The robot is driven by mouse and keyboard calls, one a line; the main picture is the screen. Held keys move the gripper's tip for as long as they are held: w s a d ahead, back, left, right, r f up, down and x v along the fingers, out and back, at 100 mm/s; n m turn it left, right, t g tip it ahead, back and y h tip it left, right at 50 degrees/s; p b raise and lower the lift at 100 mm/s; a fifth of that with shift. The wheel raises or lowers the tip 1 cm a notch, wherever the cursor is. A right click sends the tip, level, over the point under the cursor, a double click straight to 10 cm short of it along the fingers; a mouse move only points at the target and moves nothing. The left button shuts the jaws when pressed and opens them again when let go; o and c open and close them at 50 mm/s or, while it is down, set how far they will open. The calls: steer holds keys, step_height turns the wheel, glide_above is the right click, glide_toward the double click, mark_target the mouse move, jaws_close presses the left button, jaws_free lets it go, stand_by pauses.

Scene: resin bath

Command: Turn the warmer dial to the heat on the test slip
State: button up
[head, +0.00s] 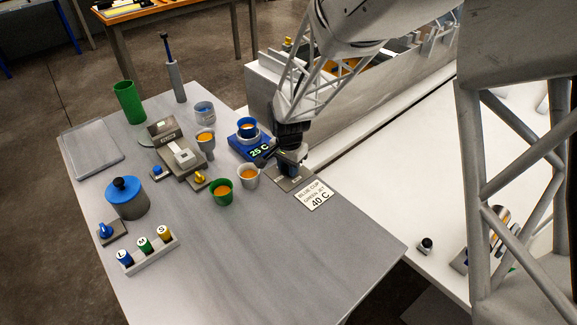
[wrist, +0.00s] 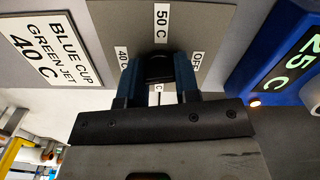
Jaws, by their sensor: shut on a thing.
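The warmer dial (wrist: 158,68) is a dark knob on a grey plate (wrist: 215,18), which also shows in the head view (head: 282,184). Labels read 50 C, 40 C and OFF; one more, ending in C, is partly hidden between my fingers. My gripper (head: 290,172) is shut on the dial, its blue fingers on either side. I cannot tell where the dial points. The white test slip (head: 314,196) lies beside the plate and reads BLUE CUP, GREEN JET, 40 C; it also shows in the wrist view (wrist: 42,48). The blue warmer (head: 243,147) displays 25 C.
A blue cup (head: 247,125) stands on the warmer. A white cup (head: 248,178) and a green cup (head: 221,192) stand close to the left of my gripper. A small orange lamp (wrist: 254,101) glows by the warmer. The table's front right is clear.

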steer(key=shift+m, duration=1.1)
steer(key=o, duration=0.9)
steer(key=shift+r, duration=0.1)
steer(key=shift+r, duration=3.8)
